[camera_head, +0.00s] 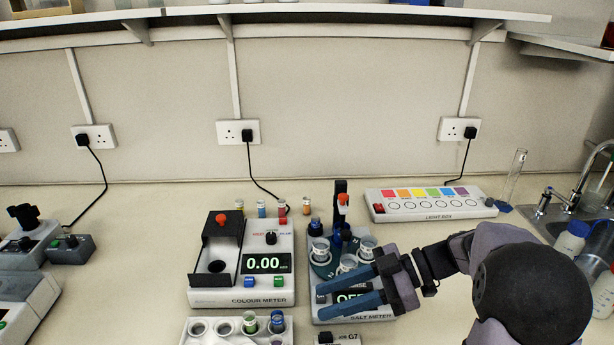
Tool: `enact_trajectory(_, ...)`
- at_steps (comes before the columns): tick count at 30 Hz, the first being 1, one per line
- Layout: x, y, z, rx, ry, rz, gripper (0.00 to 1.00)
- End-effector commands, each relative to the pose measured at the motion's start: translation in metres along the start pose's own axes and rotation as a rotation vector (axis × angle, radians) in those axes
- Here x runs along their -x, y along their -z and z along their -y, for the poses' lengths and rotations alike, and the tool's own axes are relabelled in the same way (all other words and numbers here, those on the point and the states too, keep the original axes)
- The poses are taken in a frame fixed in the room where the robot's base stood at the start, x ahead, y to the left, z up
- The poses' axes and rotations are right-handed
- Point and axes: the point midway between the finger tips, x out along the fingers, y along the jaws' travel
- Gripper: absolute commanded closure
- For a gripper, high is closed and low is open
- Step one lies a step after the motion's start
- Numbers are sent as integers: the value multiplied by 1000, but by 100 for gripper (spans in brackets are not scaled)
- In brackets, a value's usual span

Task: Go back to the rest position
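My gripper (320,299) reaches in from the right in the head view, with its two blue fingers pointing left. The fingers are apart and I see nothing held between them. They are over the front of the salt meter (381,315) and partly cover its display, which reads in part "OFF". I cannot tell how high the fingers are above it. My dark wrist and arm hide the bench at the lower right.
Cups and a dark post with a red top (343,199) stand behind my fingers. The colour meter (240,297) is to the left, showing 0.00. A vial rack (190,341) is in front. A light box (430,214), glass cylinder (515,175) and bottles (571,240) stand at right.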

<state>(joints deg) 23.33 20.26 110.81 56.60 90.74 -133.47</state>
Motion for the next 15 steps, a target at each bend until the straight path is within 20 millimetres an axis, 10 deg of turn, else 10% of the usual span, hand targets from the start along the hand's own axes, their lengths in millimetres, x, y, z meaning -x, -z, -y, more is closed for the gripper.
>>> enact_trajectory(15,14,14,87,-775,-64,558,63)
